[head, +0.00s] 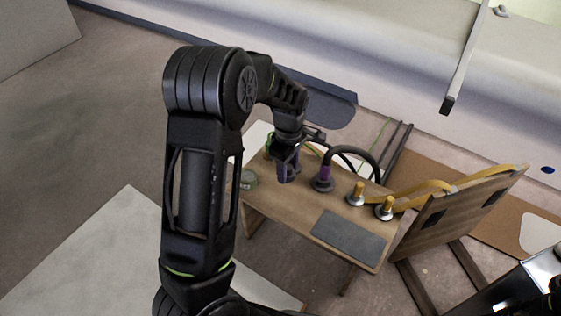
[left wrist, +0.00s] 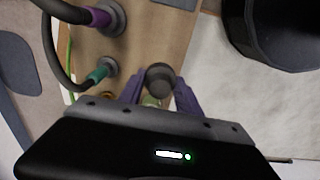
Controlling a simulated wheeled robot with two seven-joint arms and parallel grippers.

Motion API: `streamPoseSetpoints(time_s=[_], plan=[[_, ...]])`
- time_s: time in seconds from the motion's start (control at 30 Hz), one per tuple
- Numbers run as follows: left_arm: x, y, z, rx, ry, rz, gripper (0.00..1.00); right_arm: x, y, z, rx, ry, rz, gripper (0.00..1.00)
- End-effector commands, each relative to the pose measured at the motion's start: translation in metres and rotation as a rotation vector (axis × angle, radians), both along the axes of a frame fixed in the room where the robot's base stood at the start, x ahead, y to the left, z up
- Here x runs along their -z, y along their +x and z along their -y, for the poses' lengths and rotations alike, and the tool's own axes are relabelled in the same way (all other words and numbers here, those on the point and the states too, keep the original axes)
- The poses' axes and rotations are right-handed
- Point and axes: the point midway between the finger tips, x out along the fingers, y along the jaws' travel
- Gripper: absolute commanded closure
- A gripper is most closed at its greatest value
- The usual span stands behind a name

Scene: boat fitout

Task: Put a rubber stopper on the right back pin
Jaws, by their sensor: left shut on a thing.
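My left gripper (head: 288,174) is over the left part of the wooden bench in the head view. In the left wrist view, its purple fingers (left wrist: 160,92) are shut on a dark grey round rubber stopper (left wrist: 160,78). The stopper is hidden in the head view. A fitting with a purple collar (head: 323,177) and black hose stands right of the gripper; it also shows in the left wrist view (left wrist: 99,17). A teal-collared fitting (left wrist: 98,75) is close to the gripper. I cannot tell which spot is the right back pin. My right gripper is not in view.
Two yellow-topped fittings (head: 358,190) (head: 385,206) with yellow cables stand at the bench's right. A dark grey mat (head: 349,236) lies at the front of the bench (head: 290,217). A round greenish thing (head: 248,180) sits at its left. An upright wooden panel (head: 455,225) stands at right.

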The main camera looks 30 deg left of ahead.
Motion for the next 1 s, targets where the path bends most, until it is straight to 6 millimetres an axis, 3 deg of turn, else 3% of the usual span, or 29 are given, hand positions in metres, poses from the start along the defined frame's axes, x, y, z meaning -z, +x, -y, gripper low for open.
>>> streamPoseSetpoints(time_s=[0.03, 0.2, 0.4, 0.5, 0.7, 1.0], plan=[[-0.032, 0.001, 0.01, 0.104, 0.001, -0.004, 1.0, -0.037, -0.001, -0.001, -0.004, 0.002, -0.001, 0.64], [-0.084, 0.003, 0.05, 0.555, 0.002, -0.008, 1.0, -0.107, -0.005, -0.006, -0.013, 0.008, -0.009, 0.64], [-0.138, -0.001, 0.097, 1.088, -0.003, -0.01, 1.0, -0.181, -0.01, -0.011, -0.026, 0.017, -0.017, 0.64], [-0.157, -0.003, 0.115, 1.299, -0.004, -0.008, 1.0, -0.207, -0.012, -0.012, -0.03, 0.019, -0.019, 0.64], [-0.172, -0.007, 0.135, 1.543, -0.008, -0.004, 1.0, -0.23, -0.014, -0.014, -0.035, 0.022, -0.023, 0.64], [-0.17, -0.007, 0.138, 1.584, -0.007, -0.003, 1.0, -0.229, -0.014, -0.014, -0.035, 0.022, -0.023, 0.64]])
